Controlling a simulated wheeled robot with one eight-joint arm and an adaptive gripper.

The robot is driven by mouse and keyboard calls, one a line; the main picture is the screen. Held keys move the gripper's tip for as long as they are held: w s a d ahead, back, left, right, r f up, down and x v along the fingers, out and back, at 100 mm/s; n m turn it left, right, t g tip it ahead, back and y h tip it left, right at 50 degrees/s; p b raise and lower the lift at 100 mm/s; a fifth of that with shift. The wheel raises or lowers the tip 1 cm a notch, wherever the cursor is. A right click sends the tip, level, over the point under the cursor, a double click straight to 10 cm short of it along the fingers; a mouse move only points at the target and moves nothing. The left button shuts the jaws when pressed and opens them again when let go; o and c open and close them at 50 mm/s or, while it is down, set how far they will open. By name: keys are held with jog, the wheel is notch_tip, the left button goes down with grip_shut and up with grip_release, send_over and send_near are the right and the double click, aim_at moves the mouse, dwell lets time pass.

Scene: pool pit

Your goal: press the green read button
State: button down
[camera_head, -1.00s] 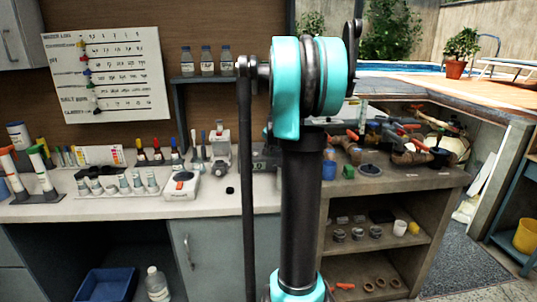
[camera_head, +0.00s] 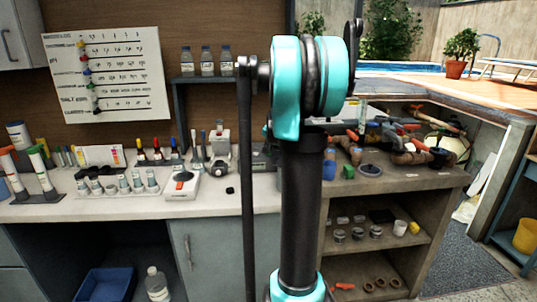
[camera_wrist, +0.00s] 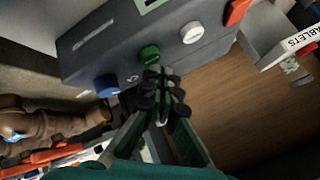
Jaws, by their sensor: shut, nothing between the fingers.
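The green button (camera_wrist: 149,54) sits on the front of a grey device (camera_wrist: 110,45) in the wrist view, between a blue button (camera_wrist: 108,84) and a white button (camera_wrist: 193,33). My gripper (camera_wrist: 160,88) is shut and empty, its dark fingertips just below the green button in the picture. I cannot tell whether they touch it. In the head view my arm hides most of the grey device (camera_head: 261,160) and all of the green button. My gripper is hidden there too.
An orange-red part (camera_wrist: 237,11) is at the device's corner. A tablets-labelled holder (camera_wrist: 290,42) stands at the wrist view's right. Brown pipe fittings (camera_wrist: 25,122) lie at its left. The counter (camera_head: 120,209) holds sample vials and a white meter (camera_head: 183,184).

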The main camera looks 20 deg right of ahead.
jog(key=shift+r, duration=0.3)
jog(key=shift+r, duration=2.5)
